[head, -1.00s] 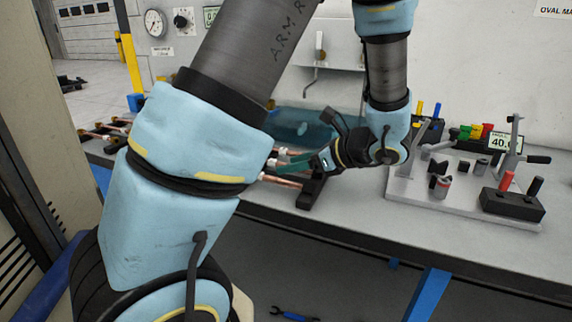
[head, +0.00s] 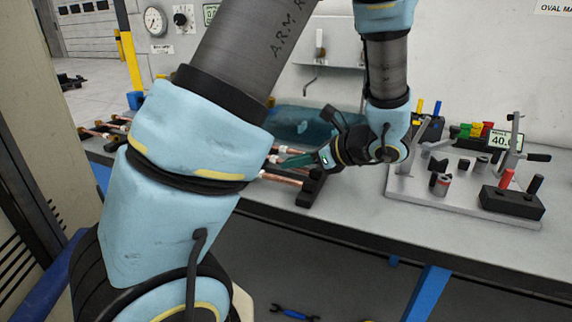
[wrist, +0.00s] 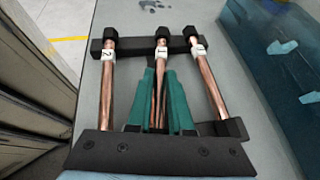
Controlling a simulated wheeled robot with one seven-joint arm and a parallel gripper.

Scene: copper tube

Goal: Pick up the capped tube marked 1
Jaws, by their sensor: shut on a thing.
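Three copper tubes with white number labels lie side by side across a black rack (wrist: 180,46) in the wrist view. The left tube (wrist: 107,90) is labelled 2. The middle tube (wrist: 161,62) has a label that seems to read 1. The right tube (wrist: 212,82) has a label I cannot read surely. My gripper (wrist: 160,76) has its teal fingers shut on the middle tube, one on each side. The tube still lies at the rack's far bar. In the head view, my gripper (head: 290,160) is over the rack (head: 312,187), and the tubes are partly hidden by my arm.
A blue translucent basin (head: 290,118) stands behind the rack, close to the right tube in the wrist view. A fixture plate (head: 420,190) with clamps and a meter stands to the right. More copper tubes (head: 100,130) lie at the far left. The bench front edge is near the rack.

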